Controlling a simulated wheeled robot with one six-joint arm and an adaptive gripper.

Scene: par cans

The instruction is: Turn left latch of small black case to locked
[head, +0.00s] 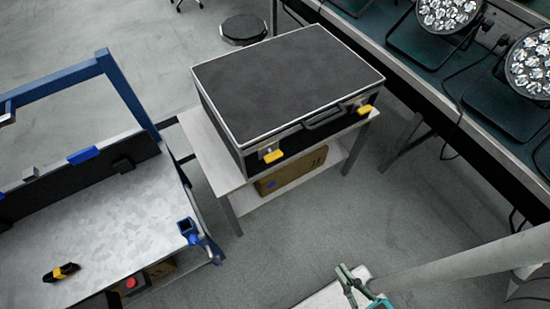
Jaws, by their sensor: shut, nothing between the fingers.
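The small black case (285,80) lies closed on a small white table, its front facing the lower right. Its left latch (273,156) has a yellow tab near the left end of the front side, and its right latch (365,109) has a similar tab near the right end. A black handle (323,118) sits between them. I cannot tell from this view whether the left latch is locked. My gripper (348,276) is at the bottom, below and to the right of the case, shut and empty, well apart from the latches.
The white table (217,163) has a lower shelf holding a brown box (290,172). A blue-framed cart (110,215) stands left, with a black and yellow tool (61,272) on it. A long bench (405,70) with par cans runs along the right. Floor before the case is open.

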